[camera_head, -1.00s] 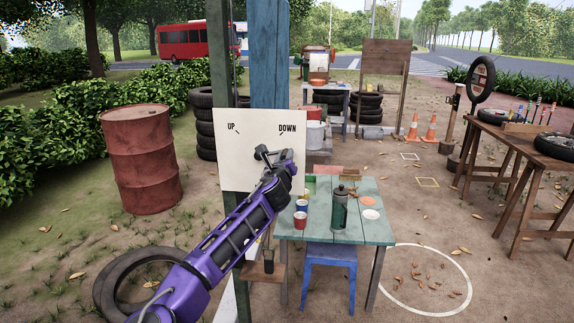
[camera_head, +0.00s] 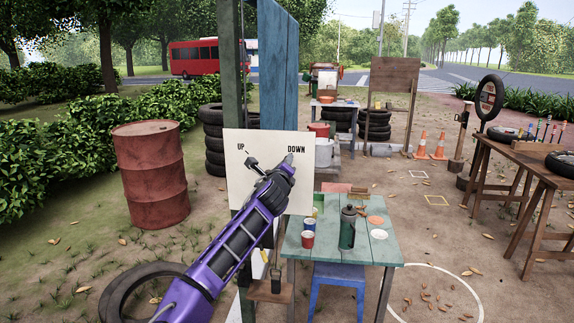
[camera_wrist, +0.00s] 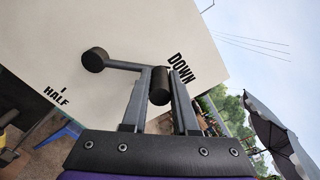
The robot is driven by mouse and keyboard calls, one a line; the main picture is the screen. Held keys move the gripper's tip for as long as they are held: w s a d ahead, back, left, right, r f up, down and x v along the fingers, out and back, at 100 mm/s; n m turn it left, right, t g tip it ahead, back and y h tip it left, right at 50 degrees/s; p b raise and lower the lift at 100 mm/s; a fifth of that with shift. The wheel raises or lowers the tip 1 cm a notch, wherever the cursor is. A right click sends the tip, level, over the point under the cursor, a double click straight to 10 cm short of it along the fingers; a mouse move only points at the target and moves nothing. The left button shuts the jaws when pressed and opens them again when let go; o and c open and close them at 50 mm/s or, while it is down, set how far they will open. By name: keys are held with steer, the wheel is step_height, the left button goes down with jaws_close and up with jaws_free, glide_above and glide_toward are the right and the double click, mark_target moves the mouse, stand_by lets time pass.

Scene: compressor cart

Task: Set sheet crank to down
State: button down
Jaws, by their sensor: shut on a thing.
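The sheet crank (camera_head: 252,162) is a dark crank on a pale square panel (camera_head: 236,190) with UP and DOWN printed near its top. My gripper (camera_head: 289,160) is in front of the panel's upper right, just below the DOWN label, and hides part of the crank. In the wrist view a grey bar runs from a round black end (camera_wrist: 95,59) to a black cylindrical handle. My gripper (camera_wrist: 160,80) is shut on that handle, with one finger on each side. The DOWN label (camera_wrist: 181,68) shows beside the fingertips, and a HALF label shows lower left.
A wooden post and blue board (camera_head: 278,60) stand behind the panel. A green table (camera_head: 372,251) with cups and a bottle (camera_head: 347,228) is to the right. A rusty barrel (camera_head: 150,175) and a tyre (camera_head: 125,285) are to the left.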

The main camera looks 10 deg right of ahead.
steer(key=shift+r, duration=0.15)
steer(key=c, duration=0.7)
jaws_free()
steer(key=b+v, duration=0.1)
steer(key=v, duration=1.6)
steer(key=shift+s+a, duration=0.1)
steer(key=shift+s, duration=0.1)
